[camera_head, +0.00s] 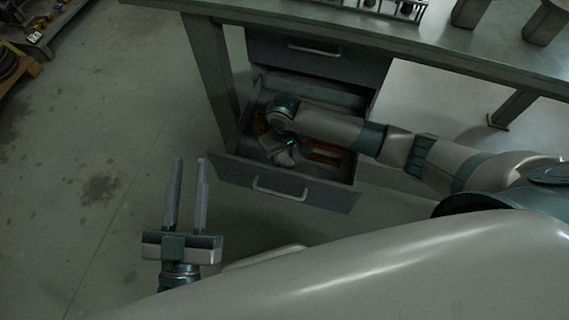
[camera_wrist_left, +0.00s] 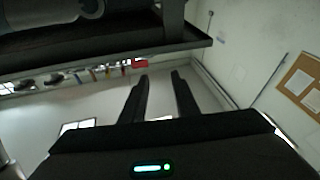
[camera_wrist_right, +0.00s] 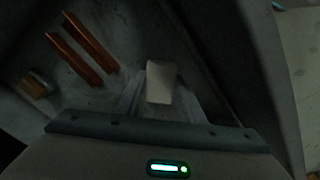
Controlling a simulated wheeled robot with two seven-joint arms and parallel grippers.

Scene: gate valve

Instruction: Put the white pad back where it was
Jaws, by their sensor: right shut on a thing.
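The white pad (camera_wrist_right: 160,82) is between the fingers of my right gripper (camera_wrist_right: 162,95) in the right wrist view. That gripper is shut on it, low inside the open drawer (camera_head: 232,168). In the head view my right arm reaches into the drawer from the right, and its hand hides the pad. Whether the pad touches the drawer floor cannot be told. My left gripper (camera_head: 187,190) is open and empty, to the left of and in front of the drawer; its two fingers also show apart in the left wrist view (camera_wrist_left: 160,95).
Orange-brown bars (camera_wrist_right: 82,48) lie in the drawer, with a small tan block (camera_wrist_right: 38,84) beside them. A closed drawer (camera_head: 315,58) sits above the open one, under the workbench (camera_head: 400,38). The floor (camera_head: 90,130) at left is clear near the bench.

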